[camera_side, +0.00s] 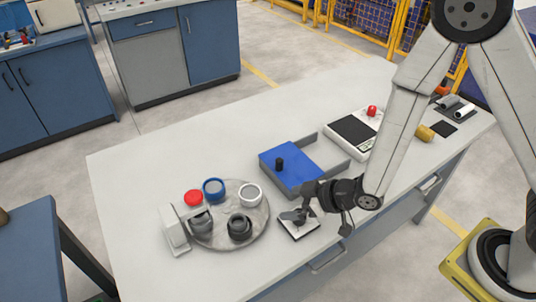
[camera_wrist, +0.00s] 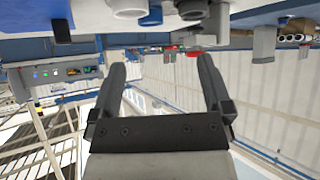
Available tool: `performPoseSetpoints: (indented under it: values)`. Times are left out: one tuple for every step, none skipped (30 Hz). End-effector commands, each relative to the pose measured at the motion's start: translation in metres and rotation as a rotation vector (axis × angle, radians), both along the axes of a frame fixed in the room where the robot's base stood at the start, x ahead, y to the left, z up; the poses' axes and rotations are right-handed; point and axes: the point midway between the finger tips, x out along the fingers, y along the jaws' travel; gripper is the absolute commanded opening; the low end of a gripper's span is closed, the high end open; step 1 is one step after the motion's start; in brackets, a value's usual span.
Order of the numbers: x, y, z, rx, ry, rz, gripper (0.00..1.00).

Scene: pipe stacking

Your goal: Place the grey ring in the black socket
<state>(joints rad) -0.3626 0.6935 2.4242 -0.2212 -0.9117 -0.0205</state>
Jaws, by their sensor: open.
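In the side view, a round grey tray (camera_side: 226,243) holds several pipe pieces. A pale grey-white ring (camera_side: 243,201) sits at its right edge, and a darker grey piece (camera_side: 203,227) stands at its left. I cannot tell for sure which is the task's grey ring. The black socket (camera_side: 239,233) appears to be the dark round piece at the tray's front.
A blue ring (camera_side: 213,196) and a red piece (camera_side: 193,198) sit at the tray's back. A white bracket (camera_side: 173,233) stands at its left edge. A blue block with a black knob (camera_side: 290,178) lies behind my gripper.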

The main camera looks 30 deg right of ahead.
Motion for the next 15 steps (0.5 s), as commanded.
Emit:
performPoseSetpoints:
  values:
    - [0.004,-0.011,0.007,-0.02,0.021,-0.033,1.0]
    - [0.005,-0.017,0.009,-0.034,0.038,-0.054,1.0]
    - [0.006,-0.026,0.013,-0.052,0.063,-0.079,1.0]
    - [0.007,-0.033,0.015,-0.065,0.083,-0.1,1.0]
    - [0.007,-0.04,0.019,-0.077,0.1,-0.12,1.0]
    - [0.007,-0.049,0.022,-0.092,0.128,-0.149,1.0]
    - [0.006,-0.056,0.025,-0.104,0.148,-0.17,1.0]
    - [0.005,-0.062,0.028,-0.115,0.17,-0.189,1.0]
    - [0.003,-0.072,0.032,-0.128,0.199,-0.217,1.0]
    - [0.001,-0.078,0.035,-0.137,0.221,-0.238,1.0]
    - [0.0,-0.085,0.038,-0.144,0.242,-0.258,1.0]
    - [-0.003,-0.093,0.042,-0.155,0.272,-0.285,1.0]
    - [-0.006,-0.099,0.046,-0.161,0.295,-0.306,1.0]
    - [-0.009,-0.106,0.049,-0.167,0.318,-0.326,1.0]
    - [-0.014,-0.113,0.053,-0.174,0.35,-0.352,1.0]
